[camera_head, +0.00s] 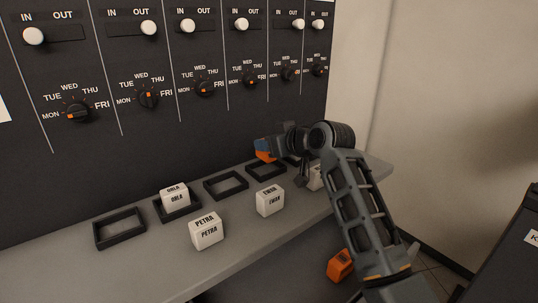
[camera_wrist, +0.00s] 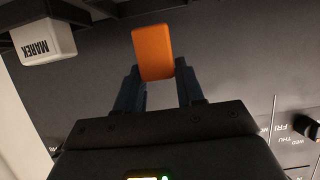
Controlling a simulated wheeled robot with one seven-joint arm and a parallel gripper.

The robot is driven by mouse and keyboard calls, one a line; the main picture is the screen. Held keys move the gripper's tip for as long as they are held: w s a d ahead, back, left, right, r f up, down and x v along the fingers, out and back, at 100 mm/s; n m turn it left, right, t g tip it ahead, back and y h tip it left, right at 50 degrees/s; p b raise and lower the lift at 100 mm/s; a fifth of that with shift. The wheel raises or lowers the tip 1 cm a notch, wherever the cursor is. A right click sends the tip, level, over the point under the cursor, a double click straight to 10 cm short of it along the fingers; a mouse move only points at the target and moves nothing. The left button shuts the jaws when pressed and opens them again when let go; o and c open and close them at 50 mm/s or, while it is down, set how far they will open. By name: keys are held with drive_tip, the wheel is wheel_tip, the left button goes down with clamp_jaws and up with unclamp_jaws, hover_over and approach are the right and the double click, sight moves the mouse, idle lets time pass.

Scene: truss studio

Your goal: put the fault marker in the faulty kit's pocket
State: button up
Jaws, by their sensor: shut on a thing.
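My gripper (camera_wrist: 157,72) is shut on an orange block, the fault marker (camera_wrist: 152,50), which sticks out past the fingertips in the wrist view. In the head view my gripper (camera_head: 270,146) holds the marker (camera_head: 265,156) close to the dark panel, over the back-right part of the shelf. Black open frames, the pockets, stand in a row: one at the left (camera_head: 120,229), one holding the white ORLA block (camera_head: 174,195), one in the middle (camera_head: 226,186), and one at the right (camera_head: 266,170) near the marker. I cannot tell which is the faulty kit's.
White blocks PETRA (camera_head: 206,231) and EWAN (camera_head: 270,201) stand on the grey shelf (camera_head: 270,234). Another white block (camera_head: 316,178) is partly hidden by my arm; a MAREK block (camera_wrist: 43,42) shows in the wrist view. The panel (camera_head: 120,175) carries IN/OUT sliders and weekday dials.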

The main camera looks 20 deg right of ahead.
drive_tip(key=shift+f+p, duration=0.4)
drive_tip(key=shift+f, duration=1.65)
drive_tip(key=o, duration=1)
drive_tip(key=shift+f, duration=0.15)
drive_tip(key=shift+r, duration=0.2)
drive_tip(key=b+v, duration=0.1)
drive_tip(key=v, duration=1.1)
